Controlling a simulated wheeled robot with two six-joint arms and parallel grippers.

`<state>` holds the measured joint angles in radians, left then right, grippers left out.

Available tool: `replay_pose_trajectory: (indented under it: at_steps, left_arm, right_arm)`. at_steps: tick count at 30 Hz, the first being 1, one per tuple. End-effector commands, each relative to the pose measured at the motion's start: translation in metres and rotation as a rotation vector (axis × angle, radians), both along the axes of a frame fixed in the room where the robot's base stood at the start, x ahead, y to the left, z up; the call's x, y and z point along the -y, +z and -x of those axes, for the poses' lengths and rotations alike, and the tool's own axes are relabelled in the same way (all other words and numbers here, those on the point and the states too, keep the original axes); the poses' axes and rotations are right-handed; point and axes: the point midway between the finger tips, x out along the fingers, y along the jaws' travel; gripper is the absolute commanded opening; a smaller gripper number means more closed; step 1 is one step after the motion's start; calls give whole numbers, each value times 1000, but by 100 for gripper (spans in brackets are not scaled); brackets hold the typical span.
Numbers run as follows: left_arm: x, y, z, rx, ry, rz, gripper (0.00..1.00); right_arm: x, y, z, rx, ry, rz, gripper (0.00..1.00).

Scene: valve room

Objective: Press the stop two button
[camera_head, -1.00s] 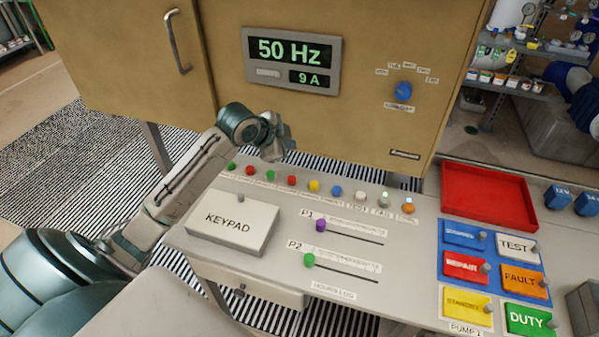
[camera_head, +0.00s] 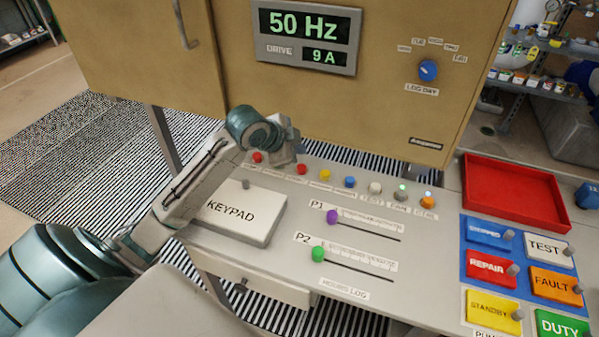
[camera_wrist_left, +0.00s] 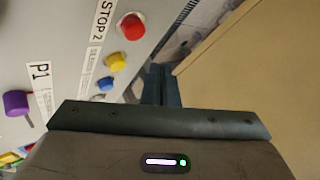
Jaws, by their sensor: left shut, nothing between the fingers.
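The stop two button is a red cap (camera_head: 302,169) in the button row along the console's back edge, just left of a yellow button. In the left wrist view the red button (camera_wrist_left: 132,26) has the label "STOP 2" beside it. My left gripper (camera_head: 288,151) is shut and empty. In the head view it is over the row, just left of the stop two button, and hides part of the row. In the left wrist view its dark fingers (camera_wrist_left: 160,85) are apart from the red button in the picture. My right gripper is not in view.
Another red button (camera_head: 257,157) lies left of my gripper. Yellow (camera_head: 325,174) and blue (camera_head: 350,181) buttons stand to the right. A keypad box (camera_head: 232,212), sliders and a red tray (camera_head: 514,190) are on the console. A tan cabinet (camera_head: 390,100) stands behind it.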

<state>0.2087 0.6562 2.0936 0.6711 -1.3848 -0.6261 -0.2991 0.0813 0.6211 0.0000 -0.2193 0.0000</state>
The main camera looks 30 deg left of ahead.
Motion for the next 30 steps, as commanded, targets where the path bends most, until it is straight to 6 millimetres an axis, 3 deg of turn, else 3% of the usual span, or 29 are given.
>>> replay_pose_trajectory:
  at_steps: [1,7,14,30]
  left_arm:
    - [-1,-11,0,-1,2,1,0]
    - [-6,-26,-3,0,7,1,0]
    - [-6,-27,-4,1,7,0,0]
    - [-6,-27,-4,1,7,0,0]
  right_arm:
    - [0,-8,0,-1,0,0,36]
    - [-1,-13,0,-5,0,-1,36]
    - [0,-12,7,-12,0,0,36]
    - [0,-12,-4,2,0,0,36]
